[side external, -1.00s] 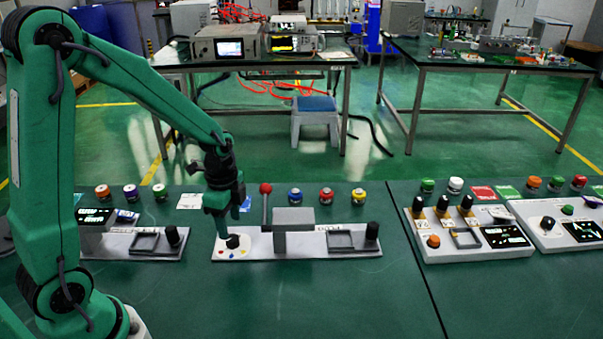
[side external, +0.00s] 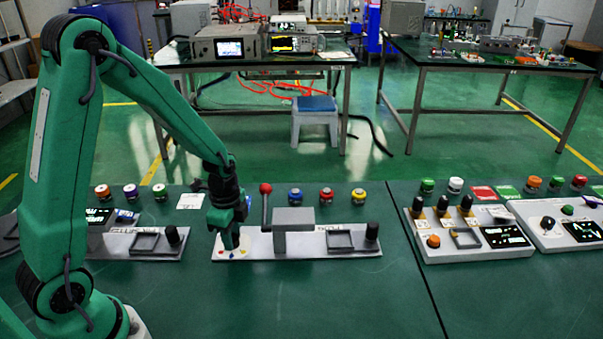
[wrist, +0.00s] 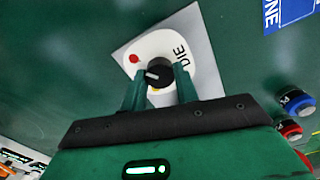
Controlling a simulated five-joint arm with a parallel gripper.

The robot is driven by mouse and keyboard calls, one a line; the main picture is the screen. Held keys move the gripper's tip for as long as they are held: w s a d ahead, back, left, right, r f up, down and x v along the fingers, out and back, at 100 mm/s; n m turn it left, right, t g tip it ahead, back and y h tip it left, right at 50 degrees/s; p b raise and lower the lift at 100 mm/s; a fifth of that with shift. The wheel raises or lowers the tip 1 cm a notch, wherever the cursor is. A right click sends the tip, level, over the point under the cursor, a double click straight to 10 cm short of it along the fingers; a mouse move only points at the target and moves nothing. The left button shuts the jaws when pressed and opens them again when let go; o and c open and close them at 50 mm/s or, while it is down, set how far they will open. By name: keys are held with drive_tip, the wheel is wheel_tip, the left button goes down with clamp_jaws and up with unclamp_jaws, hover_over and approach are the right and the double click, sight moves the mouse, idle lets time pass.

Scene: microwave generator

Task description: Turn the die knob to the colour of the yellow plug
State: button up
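The die knob (wrist: 159,74) is black with a pale pointer mark, on a white dial plate marked DIE (wrist: 172,43). The mark points left in the wrist view. A red dot (wrist: 134,58) shows on the dial, and a bit of yellow shows below the knob. My gripper (wrist: 160,78) has one finger on each side of the knob, with the fingers apart; whether they touch it is unclear. In the side view my gripper (side external: 229,240) is low over the dial and hides the knob. The yellow plug (side external: 359,196) stands behind the panel, rightmost of its row.
Blue (side external: 295,196) and red (side external: 326,196) plugs stand left of the yellow one. A red-tipped lever (side external: 265,205) and grey block (side external: 293,230) are just right of my gripper. Another panel (side external: 137,244) lies left. The bench front is clear.

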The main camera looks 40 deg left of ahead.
drive_tip(key=c, duration=0.4)
drive_tip(key=shift+n, duration=0.4)
drive_tip(key=n, duration=1.4)
drive_tip(key=shift+n, duration=2.5)
